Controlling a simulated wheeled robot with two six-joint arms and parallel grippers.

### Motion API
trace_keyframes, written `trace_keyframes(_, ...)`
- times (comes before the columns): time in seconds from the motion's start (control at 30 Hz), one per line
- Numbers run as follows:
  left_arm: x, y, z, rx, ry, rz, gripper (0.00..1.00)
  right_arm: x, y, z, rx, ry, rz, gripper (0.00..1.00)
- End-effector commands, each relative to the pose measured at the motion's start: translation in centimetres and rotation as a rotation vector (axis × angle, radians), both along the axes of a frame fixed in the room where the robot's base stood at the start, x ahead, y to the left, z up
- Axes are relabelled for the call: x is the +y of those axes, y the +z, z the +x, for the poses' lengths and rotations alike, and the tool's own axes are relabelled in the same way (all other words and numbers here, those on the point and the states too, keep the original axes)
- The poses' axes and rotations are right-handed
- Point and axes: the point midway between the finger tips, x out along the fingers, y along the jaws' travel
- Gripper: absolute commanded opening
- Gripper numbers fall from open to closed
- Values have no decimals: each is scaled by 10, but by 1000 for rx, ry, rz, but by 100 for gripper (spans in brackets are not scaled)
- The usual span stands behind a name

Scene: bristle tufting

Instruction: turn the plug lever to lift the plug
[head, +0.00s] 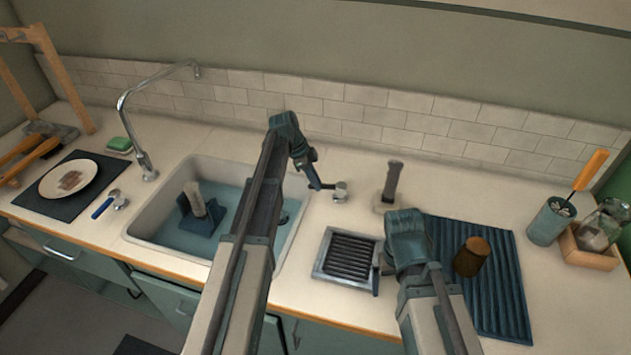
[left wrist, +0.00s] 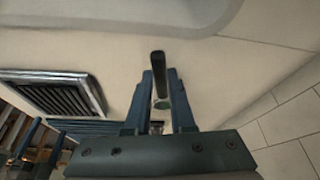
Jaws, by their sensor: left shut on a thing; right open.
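The plug lever has a chrome base (head: 341,192) on the counter just right of the sink. Its dark handle (left wrist: 158,68) stands between the fingers in the left wrist view. My left gripper (head: 317,181) is shut on this handle from above, and its fingers hide part of it. The sink (head: 143,224) holds bluish water. A dark round spot (head: 283,217), perhaps the plug, shows near its right side, partly hidden by my left arm. My right gripper (head: 379,268) is open and empty, low over the right edge of the drain grate.
A blue block with a grey handle (head: 203,222) stands in the sink.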

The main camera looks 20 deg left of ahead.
Motion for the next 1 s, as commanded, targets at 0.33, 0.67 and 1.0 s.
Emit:
trace_keyframes(0.33,0,0,0,1,1,1,52,0,0,0,0,0,0,100)
trace_keyframes(0.67,0,1,0,1,1,1,52,0,1,0,0,0,0,100)
trace_keyframes(1.0,8,25,-2,1,2,1,52,0,25,0,0,0,0,100)
